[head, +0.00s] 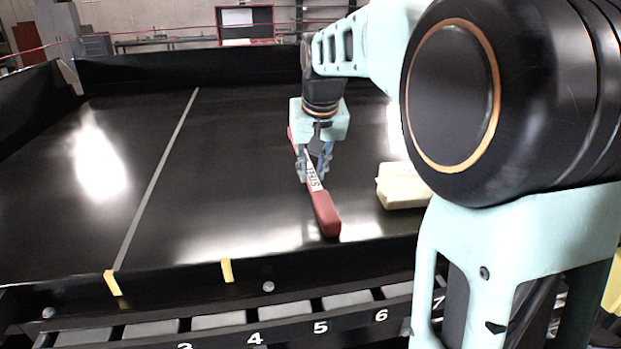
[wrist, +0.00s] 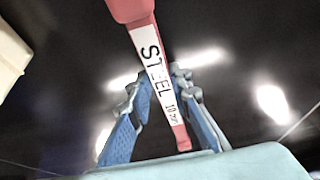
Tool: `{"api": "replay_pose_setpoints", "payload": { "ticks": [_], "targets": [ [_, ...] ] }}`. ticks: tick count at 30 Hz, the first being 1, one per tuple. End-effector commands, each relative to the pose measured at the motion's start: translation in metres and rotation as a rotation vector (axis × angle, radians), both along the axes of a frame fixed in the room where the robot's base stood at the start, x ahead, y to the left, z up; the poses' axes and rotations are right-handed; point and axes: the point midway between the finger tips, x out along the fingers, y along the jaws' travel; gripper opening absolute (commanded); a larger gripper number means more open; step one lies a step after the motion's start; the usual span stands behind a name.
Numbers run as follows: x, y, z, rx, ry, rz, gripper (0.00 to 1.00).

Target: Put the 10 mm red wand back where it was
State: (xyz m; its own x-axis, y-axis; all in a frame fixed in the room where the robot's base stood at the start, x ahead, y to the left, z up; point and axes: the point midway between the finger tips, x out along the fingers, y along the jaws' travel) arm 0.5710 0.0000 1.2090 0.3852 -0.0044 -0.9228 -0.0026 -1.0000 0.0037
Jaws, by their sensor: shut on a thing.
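The red wand (head: 326,214) has a white label, which reads "STEEL 10 mm" in the wrist view (wrist: 154,66). My gripper (head: 314,176) is shut on the wand around its labelled middle. One red end points toward the front edge of the black belt and the other points away, partly behind my gripper. The wand is over the belt; I cannot tell how high. In the wrist view, the blue fingers (wrist: 160,90) lie on both sides of the wand.
A cream block (head: 403,187) lies on the belt (head: 215,170), right of the wand; it also shows in the wrist view (wrist: 10,58). A numbered rack (head: 290,331) runs along the front. Yellow tape (head: 227,270) marks the front edge. The belt's left side is clear.

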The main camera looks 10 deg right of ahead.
Motion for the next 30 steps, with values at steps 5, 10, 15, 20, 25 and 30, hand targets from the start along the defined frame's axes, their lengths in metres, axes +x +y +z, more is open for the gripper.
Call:
{"api": "replay_pose_setpoints", "payload": {
  "ticks": [5,10,15,20,25,30],
  "targets": [
    [0.001,0.000,0.000,0.000,-0.003,0.000,0.00],
    [0.000,0.000,-0.003,0.000,-0.002,0.000,0.00],
    [0.000,0.000,-0.004,0.000,-0.001,0.000,0.30],
    [0.000,0.000,-0.004,0.000,-0.001,0.000,0.36],
    [0.000,0.000,-0.003,0.000,-0.001,0.000,0.36],
    [-0.004,0.000,0.011,0.000,-0.004,0.000,0.36]
  ]
}}
